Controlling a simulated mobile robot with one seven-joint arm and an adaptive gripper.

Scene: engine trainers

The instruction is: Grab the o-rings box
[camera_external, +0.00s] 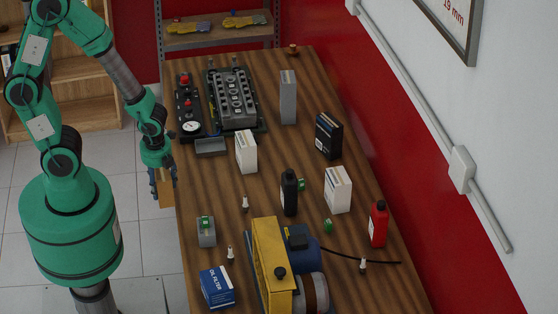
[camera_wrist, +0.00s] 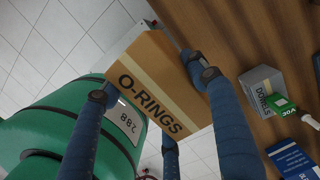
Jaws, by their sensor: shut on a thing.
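The o-rings box (camera_wrist: 160,85) is a brown cardboard box with a pale band and the black word "O-RINGS". In the wrist view it sits between the blue fingers of my gripper (camera_wrist: 165,100), which is shut on it. In the external view my gripper (camera_external: 163,183) is at the left edge of the wooden table, and a tan part of the box (camera_external: 166,196) shows below it. The box is tilted in the wrist view, and floor tiles show beyond it. Part of the box is hidden by the fingers.
The wooden table (camera_external: 215,175) holds a grey box (camera_external: 206,231) with a green item on top, a blue oil filter box (camera_external: 217,287), a white box (camera_external: 246,152), a small grey tray (camera_external: 211,147) and an engine block (camera_external: 234,98). Open floor lies left of the table.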

